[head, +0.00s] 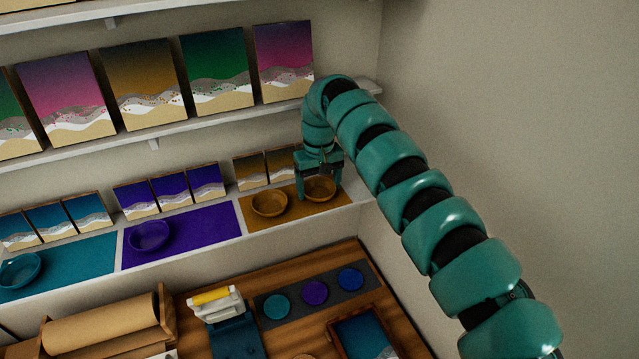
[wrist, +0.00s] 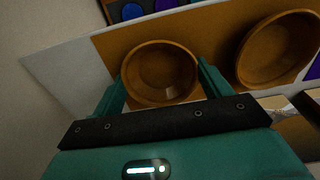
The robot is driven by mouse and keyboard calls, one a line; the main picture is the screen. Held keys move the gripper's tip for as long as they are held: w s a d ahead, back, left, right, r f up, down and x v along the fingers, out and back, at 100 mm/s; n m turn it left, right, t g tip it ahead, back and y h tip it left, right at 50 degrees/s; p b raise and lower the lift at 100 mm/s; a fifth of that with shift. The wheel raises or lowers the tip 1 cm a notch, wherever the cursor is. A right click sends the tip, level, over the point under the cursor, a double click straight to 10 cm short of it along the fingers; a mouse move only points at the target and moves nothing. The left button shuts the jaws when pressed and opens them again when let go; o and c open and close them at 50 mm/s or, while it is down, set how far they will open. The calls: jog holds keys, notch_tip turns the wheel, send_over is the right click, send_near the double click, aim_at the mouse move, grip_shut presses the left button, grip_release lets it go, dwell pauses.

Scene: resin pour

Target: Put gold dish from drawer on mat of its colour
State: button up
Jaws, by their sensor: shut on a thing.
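My gripper (head: 320,186) is at the right end of the lower shelf, its fingers pointing down. It is shut on a gold dish (head: 319,189), which also shows between the two fingers in the wrist view (wrist: 160,74). The dish looks level and empty. It is over the gold mat (head: 297,218), on it or just above; I cannot tell which. A second gold dish (head: 269,203) sits on the same mat to the left, apart from the held one; in the wrist view (wrist: 277,50) it is on the right. No drawer is in view.
A purple mat (head: 190,222) with a purple dish (head: 149,236) and a teal mat (head: 82,258) with a teal dish (head: 20,270) lie farther left. Small pictures (head: 250,172) lean behind. An upper shelf (head: 222,112) and the right wall (head: 460,90) are close to my arm.

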aim_at(319, 194)
jog(key=o, duration=1)
jog(key=shift+r+b, duration=0.2)
jog(key=shift+b, duration=0.1)
notch_tip(319, 194, up, 12)
jog(key=shift+f+p, duration=0.2)
jog(key=shift+p, duration=0.3)
